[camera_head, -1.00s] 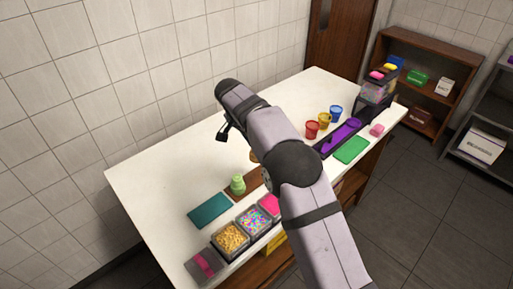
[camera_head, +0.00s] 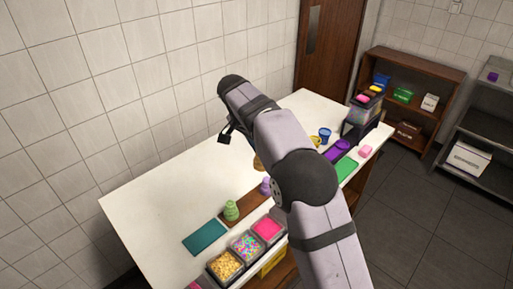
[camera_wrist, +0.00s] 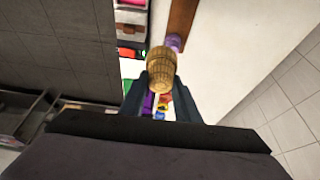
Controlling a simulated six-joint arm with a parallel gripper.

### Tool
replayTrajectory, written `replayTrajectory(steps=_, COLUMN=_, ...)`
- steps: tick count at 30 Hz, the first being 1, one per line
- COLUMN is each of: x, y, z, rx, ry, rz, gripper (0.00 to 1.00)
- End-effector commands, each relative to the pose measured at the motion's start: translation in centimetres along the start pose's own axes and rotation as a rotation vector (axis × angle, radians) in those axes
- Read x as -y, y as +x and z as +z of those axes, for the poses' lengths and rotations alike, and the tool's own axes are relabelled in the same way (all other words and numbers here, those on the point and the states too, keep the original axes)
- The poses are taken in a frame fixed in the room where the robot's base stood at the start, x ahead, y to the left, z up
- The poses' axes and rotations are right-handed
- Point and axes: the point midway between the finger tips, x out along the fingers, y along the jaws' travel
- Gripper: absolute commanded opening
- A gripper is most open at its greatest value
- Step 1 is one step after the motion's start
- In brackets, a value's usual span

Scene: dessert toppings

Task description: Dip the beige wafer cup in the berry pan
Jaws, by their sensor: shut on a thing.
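The beige wafer cup (camera_wrist: 160,72) is held between the two dark fingers of my gripper (camera_wrist: 160,86), which is shut on it in the wrist view. In the head view a small brown bit of the cup (camera_head: 258,163) shows beside my arm, and my fingers are hidden. The pan with bright pink filling (camera_head: 267,228), which looks like the berry pan, is at the front edge of the counter, right of the sprinkle pan. A pink patch of it shows at the top edge of the wrist view (camera_wrist: 132,3). The cup is apart from it.
A green cup (camera_head: 231,210) and a purple cup (camera_head: 265,187) stand on a brown board (camera_head: 245,205). A pan of sprinkles (camera_head: 246,247) and a pan of yellow bits (camera_head: 225,267) sit left of the pink one. A teal mat (camera_head: 205,237) lies nearby. The back-left counter is clear.

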Motion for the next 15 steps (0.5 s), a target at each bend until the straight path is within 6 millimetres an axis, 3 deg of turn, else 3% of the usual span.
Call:
replayTrajectory(steps=8, x=-4.3, y=-0.4, z=0.4, rx=0.001, ry=-0.008, rz=-0.003, gripper=0.16)
replayTrajectory(steps=15, x=-8.0, y=1.4, z=2.2, rx=0.001, ry=-0.073, rz=-0.03, gripper=0.16)
